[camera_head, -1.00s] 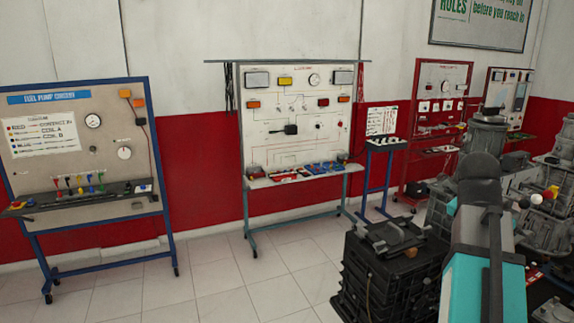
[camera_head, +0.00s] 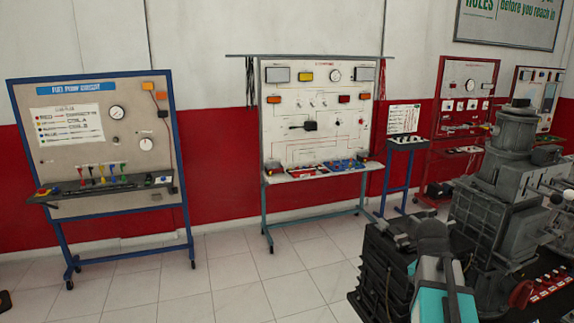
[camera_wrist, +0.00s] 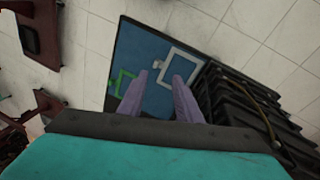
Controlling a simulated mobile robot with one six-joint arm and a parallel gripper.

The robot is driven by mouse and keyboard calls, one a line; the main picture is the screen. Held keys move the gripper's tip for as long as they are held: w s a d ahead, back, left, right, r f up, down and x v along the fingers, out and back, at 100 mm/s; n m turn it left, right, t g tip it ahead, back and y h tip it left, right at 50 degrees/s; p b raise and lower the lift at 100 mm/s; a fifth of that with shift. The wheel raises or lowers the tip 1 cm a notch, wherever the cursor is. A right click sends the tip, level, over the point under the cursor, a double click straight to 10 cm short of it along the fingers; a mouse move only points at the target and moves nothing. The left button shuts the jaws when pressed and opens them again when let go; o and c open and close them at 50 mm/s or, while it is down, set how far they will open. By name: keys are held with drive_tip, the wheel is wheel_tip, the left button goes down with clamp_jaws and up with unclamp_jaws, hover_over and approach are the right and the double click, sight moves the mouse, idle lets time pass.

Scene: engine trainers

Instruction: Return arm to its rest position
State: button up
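My arm (camera_head: 440,290), teal with a dark grey joint, shows low at the right of the head view, in front of a black engine block. My gripper does not show clearly in that view. In the wrist view my gripper (camera_wrist: 160,77) has two purple fingers standing apart with nothing between them. Beyond the fingers is a blue panel (camera_wrist: 150,50) with a green square outline and a white square outline, apart from the fingertips as far as I can tell.
A black ribbed block (camera_head: 375,275) and a grey engine (camera_head: 490,205) stand close beside my arm. A fuel pump board (camera_head: 70,140), a white circuit board (camera_head: 290,130) and red boards (camera_head: 465,75) line the wall. Tiled floor (camera_head: 220,275) is clear at left and centre.

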drive_tip(key=s+a+f+n+g+b, duration=0.15)
drive_tip(key=a+f, duration=0.35)
drive_tip(key=f, duration=0.5)
drive_tip(key=s+a+f+n+g+b, duration=0.1)
drive_tip(key=s+a+f+b, duration=0.2)
drive_tip(key=f, duration=0.7)
drive_tip(key=s+a+f+n+g, duration=0.1)
drive_tip(key=s+a+f+n, duration=0.1)
drive_tip(key=a+f, duration=0.6)
drive_tip(key=s+a+f+n+b, duration=0.1)
drive_tip(key=s+a+f+n, duration=0.1)
drive_tip(key=s+f, duration=0.3)
drive_tip(key=s+a+f+n+y+b, duration=0.1)
drive_tip(key=s+a+f+n, duration=0.2)
drive_tip(key=f, duration=1)
drive_tip(key=s+a+f+n+y+b, duration=0.1)
drive_tip(key=s+a+f+n, duration=0.1)
drive_tip(key=s+f, duration=0.7)
drive_tip(key=shift+s+a+f+g+b, duration=0.15)
drive_tip(key=shift+a+f+g+b, duration=0.2)
drive_tip(key=shift+a, duration=0.55)
drive_tip(key=shift+r+n, duration=0.1)
drive_tip(key=shift+n, duration=0.15)
drive_tip(key=shift+c, duration=0.2)
